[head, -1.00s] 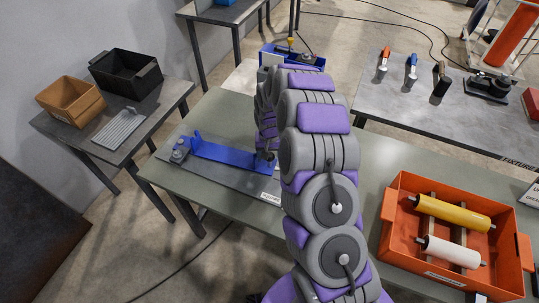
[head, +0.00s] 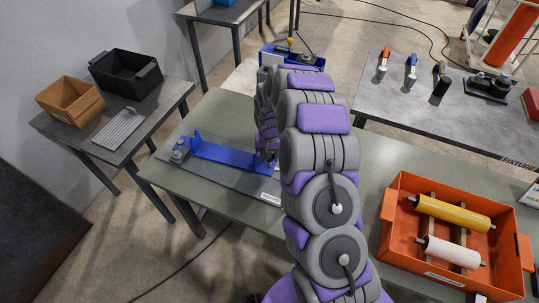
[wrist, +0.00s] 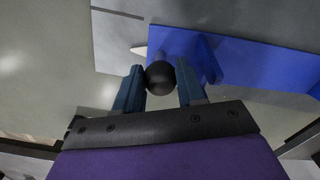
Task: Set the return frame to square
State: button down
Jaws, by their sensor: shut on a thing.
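The return frame (head: 228,154) is a blue bar with upright end lugs, lying on a grey base plate (head: 235,182) on the green-grey table in the head view. Its blue surface also shows at the top right of the wrist view (wrist: 265,62). My gripper (wrist: 158,85) is shut on a round black knob (wrist: 160,76) by the frame's right end, with one blue finger on each side. What lies under the knob is hidden. In the head view my arm covers part of the plate's right side, and the fingers are hard to make out.
An orange tray (head: 398,240) with a yellow roller (head: 453,212) and a white roller (head: 452,252) stands on the table at right. A side table at left holds a black bin (head: 125,75) and a brown bin (head: 70,103). The table's front left is clear.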

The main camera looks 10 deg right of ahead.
jog(key=shift+m, duration=0.6)
jog(key=shift+s+a+p, duration=0.25)
jog(key=shift+s+a, duration=0.35)
jog(key=shift+s, duration=0.25)
jog(key=shift+s+a+p, duration=0.2)
jog(key=shift+s+a, duration=0.35)
jog(key=shift+s, duration=0.25)
jog(key=c, duration=0.7)
grip_release()
jog(key=shift+o, duration=0.2)
notch_tip(320, 180, up, 17)
jog(key=p, duration=0.2)
jog(key=shift+r, duration=0.15)
jog(key=shift+a+r, duration=0.1)
